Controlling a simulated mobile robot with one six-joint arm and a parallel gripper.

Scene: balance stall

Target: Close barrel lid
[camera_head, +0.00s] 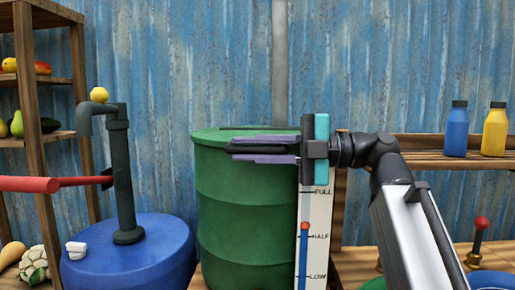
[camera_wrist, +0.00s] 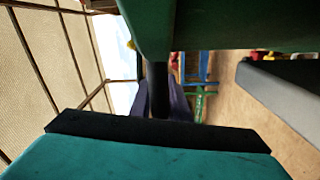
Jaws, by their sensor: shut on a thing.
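The green barrel (camera_head: 245,210) stands in the middle of the head view. Its green top (camera_head: 215,133) looks nearly level; I cannot tell whether the lid is fully seated. My gripper (camera_head: 235,149) reaches in from the right at the barrel's upper front, one purple finger above the other. The fingers are shut on a dark bar (camera_head: 262,148), which seems to be the lid's handle. In the wrist view the bar (camera_wrist: 159,85) stands between the fingers (camera_wrist: 160,100), below a large green surface (camera_wrist: 230,22). The gripper and wrist hide part of the barrel's right rim.
A blue barrel (camera_head: 130,250) with a dark pump (camera_head: 122,180) and red handle (camera_head: 30,185) stands at left. A white level gauge (camera_head: 313,215) is on the green barrel's right front. A shelf (camera_head: 425,158) with blue and yellow bottles (camera_head: 494,130) is at right.

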